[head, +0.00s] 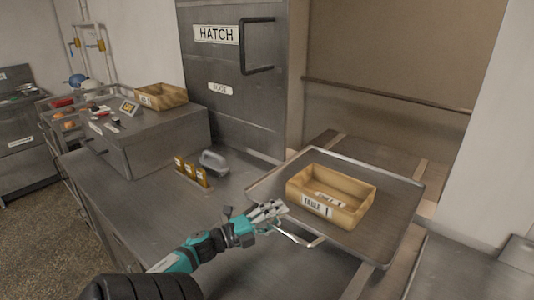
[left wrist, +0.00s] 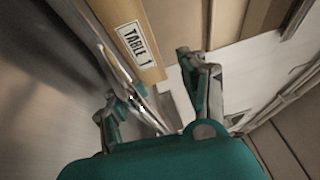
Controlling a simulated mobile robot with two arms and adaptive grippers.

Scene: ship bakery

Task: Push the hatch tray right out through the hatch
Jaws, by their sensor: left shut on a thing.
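The hatch tray (head: 396,206) is a grey metal tray with a raised rim. It sits at the hatch opening, partly over the counter. A tan box (head: 325,207) labelled TABLE 1 stands upright on it; the box also shows in the left wrist view (left wrist: 140,58). A metal handle (head: 297,238) is at the tray's near left side. My left gripper (head: 268,211) is at that side, shut on the tray's handle; its fingers hide part of the grip. My right gripper is in neither view.
The grey hatch door (head: 232,103) stands left of the opening (head: 385,70). On the counter (head: 155,210) are a grey iron-like object (head: 214,162) and yellow tags (head: 190,172). Another tan box (head: 160,96) stands at the back left. A white wall (head: 490,150) bounds the opening's right.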

